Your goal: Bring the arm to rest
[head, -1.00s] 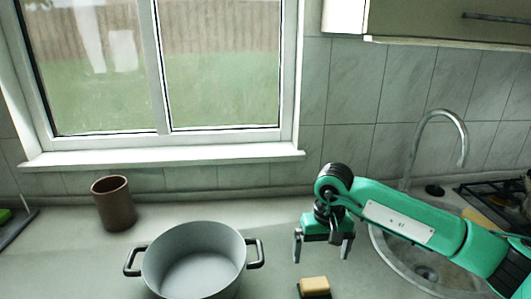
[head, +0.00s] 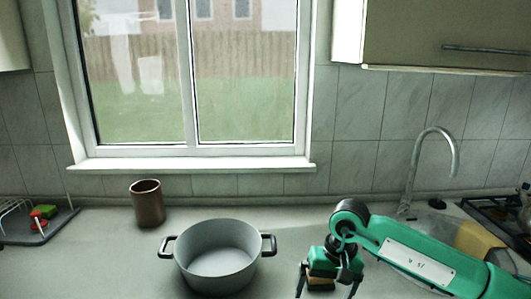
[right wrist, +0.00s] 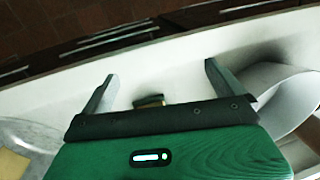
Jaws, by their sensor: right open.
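My right gripper (head: 328,286) is in the lower right of the head view, its arm coming in from the right. Its fingers point down and stand apart, with nothing between them. In the right wrist view the same gripper (right wrist: 160,75) is open and empty above the counter. A small tan block, like a sponge, on a dark base (right wrist: 150,100) shows beyond the palm edge; in the head view the gripper mostly hides it. My left gripper is not in view.
A grey two-handled pot (head: 218,262), empty inside, stands left of the gripper. A brown cup (head: 148,203) stands below the window. A dish rack (head: 45,228) is far left. A tap (head: 411,175) and a hob (head: 490,212) are right. Counter between cup and rack is clear.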

